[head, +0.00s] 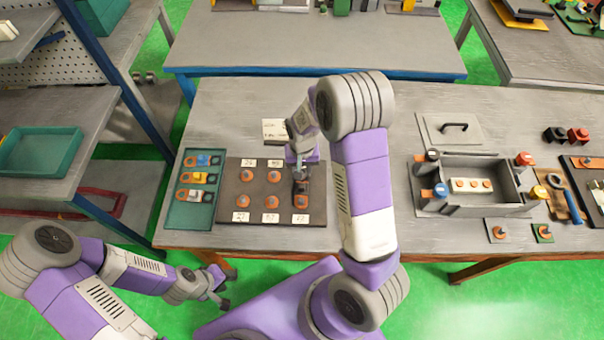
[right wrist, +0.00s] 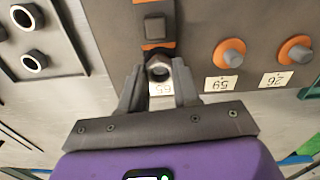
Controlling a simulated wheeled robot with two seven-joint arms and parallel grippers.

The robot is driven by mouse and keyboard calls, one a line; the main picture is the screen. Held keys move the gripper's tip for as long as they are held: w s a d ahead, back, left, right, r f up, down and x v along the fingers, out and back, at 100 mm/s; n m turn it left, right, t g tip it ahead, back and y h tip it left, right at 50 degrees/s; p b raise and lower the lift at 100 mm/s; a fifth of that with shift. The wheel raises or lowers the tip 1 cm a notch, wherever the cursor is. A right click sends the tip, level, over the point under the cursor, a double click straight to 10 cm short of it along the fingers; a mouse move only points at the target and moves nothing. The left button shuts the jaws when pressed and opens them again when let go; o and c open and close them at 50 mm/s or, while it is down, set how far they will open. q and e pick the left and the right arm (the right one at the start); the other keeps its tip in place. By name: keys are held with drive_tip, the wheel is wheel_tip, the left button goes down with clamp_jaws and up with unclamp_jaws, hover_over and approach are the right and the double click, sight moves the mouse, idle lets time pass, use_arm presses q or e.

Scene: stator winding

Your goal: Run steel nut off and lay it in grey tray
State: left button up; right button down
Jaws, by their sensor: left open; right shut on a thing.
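A dark board (head: 228,182) on the table carries two rows of studs with orange washers and number cards. My right gripper (right wrist: 160,82) is over the board's far right stud, shut on a steel nut (right wrist: 160,68), whose hole shows. An orange washer (right wrist: 155,45) shows just behind the nut, above the card reading 65. I cannot tell whether the nut still touches the stud. A grey panel (right wrist: 70,45) with several dark-centred rings lies beside the board; I cannot tell if it is the grey tray. My left gripper (head: 220,286) is open and empty, low in front of the table.
A teal tray (head: 183,216) with coloured parts lies left of the board. A grey open-topped fixture (head: 505,180) stands right, with a handled grey plate (head: 451,133) behind it. My right arm hides the table beside the board. The table's back left is clear.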

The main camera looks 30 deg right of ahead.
drive_tip(key=shift+r+p, duration=2.4)
drive_tip(key=shift+r, duration=0.65)
